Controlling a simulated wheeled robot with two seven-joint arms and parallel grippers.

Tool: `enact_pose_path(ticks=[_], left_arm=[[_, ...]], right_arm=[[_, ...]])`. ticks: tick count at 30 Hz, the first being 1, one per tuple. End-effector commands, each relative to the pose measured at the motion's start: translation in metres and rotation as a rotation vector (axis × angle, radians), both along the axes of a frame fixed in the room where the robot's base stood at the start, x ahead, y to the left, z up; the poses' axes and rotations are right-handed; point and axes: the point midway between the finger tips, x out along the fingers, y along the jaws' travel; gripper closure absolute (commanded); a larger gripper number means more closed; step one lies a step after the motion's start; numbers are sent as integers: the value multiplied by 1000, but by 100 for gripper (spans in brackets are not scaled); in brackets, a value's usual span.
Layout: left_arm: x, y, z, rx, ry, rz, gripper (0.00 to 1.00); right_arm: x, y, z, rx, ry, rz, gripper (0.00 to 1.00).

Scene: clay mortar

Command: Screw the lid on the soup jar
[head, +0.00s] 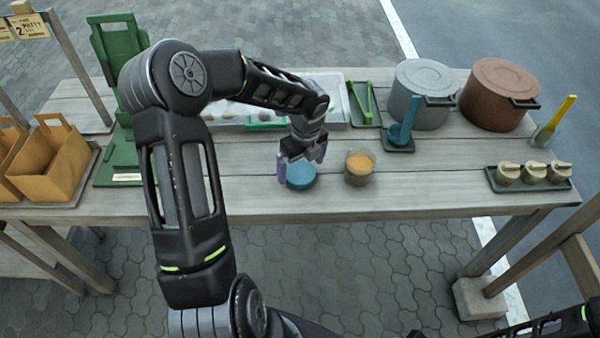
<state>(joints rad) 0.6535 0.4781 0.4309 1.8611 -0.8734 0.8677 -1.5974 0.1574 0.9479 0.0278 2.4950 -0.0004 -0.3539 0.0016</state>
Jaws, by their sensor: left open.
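The soup jar (359,170) stands upright on the wooden table near its front edge, with orange soup showing at its open top. The blue lid (300,178) lies on the table just left of the jar, apart from it. My left gripper (301,166) is open and points down at the lid, with its fingers spread around or just above it. I cannot tell whether the fingers touch the lid. The gripper hides the lid's back part. My right gripper is out of view; only part of the right arm shows at the lower right.
Behind stand a white tray (337,95), green tongs (362,103), a grey pot (424,92) and a brown pot (500,95). Small lidded jars (534,173) sit on a tray at right. Paper bags (55,160) stand at left.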

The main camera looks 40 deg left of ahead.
Motion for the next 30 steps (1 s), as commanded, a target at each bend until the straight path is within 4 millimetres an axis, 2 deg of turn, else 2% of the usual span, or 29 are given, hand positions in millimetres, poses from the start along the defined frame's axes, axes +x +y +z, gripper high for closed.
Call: enact_pose_path(ticks=[5,23,30], left_arm=[[0,2,-16,0,0,0,0],[1,2,-17,1,0,0,0],[0,2,-16,1,0,0,20]], right_arm=[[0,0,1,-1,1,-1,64],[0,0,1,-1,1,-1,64],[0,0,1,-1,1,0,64]])
